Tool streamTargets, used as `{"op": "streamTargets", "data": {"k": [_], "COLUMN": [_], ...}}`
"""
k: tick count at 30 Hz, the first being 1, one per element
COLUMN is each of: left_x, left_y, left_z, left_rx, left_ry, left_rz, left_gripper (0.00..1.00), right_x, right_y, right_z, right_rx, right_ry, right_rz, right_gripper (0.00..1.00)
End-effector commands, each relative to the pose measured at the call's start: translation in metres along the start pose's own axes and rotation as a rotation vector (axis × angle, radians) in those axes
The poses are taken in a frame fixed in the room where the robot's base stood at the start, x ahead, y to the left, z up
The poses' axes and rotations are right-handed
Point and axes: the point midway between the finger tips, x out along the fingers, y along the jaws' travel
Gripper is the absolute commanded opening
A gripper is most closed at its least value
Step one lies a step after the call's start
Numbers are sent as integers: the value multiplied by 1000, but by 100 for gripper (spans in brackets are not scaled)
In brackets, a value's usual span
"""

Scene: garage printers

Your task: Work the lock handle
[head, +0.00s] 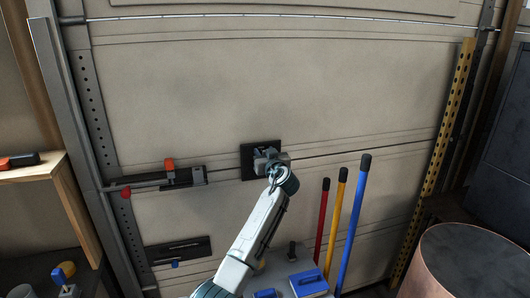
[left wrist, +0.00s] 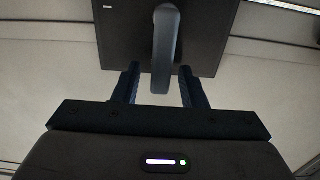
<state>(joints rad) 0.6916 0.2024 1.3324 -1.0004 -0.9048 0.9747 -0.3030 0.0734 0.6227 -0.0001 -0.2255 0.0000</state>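The lock is a black square plate (head: 247,166) on the beige garage door, at the middle of the head view. Its grey lock handle (left wrist: 165,50) hangs down in front of the plate (left wrist: 215,35) in the left wrist view. My left gripper (left wrist: 160,85) is open, with one finger on each side of the handle's lower end. A gap shows between each finger and the handle. In the head view my left gripper (head: 268,160) covers most of the handle. My right gripper is in neither view.
A slide bolt with a red knob (head: 169,165) is on the door to the left. Red, yellow and blue poles (head: 349,225) stand at the lower right, near a round copper-sided drum (head: 470,262). A wooden shelf (head: 40,170) is at the far left.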

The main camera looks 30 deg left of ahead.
Motion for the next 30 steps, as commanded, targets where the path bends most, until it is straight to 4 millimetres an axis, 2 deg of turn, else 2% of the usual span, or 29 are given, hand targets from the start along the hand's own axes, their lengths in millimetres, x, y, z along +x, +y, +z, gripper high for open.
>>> {"op": "streamTargets", "data": {"k": [6,12,23,30], "left_x": [0,0,0,0], "left_y": [0,0,3,11], "left_z": [0,0,1,4], "left_rx": [0,0,42,183], "left_ry": [0,0,0,-1], "left_rz": [0,0,0,0], "left_gripper": [36,0,0,0], "right_x": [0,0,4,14], "right_y": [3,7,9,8], "right_z": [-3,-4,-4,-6], "right_rx": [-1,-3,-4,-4], "right_ry": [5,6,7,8], "right_rz": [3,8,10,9], "right_gripper": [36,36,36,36]}}
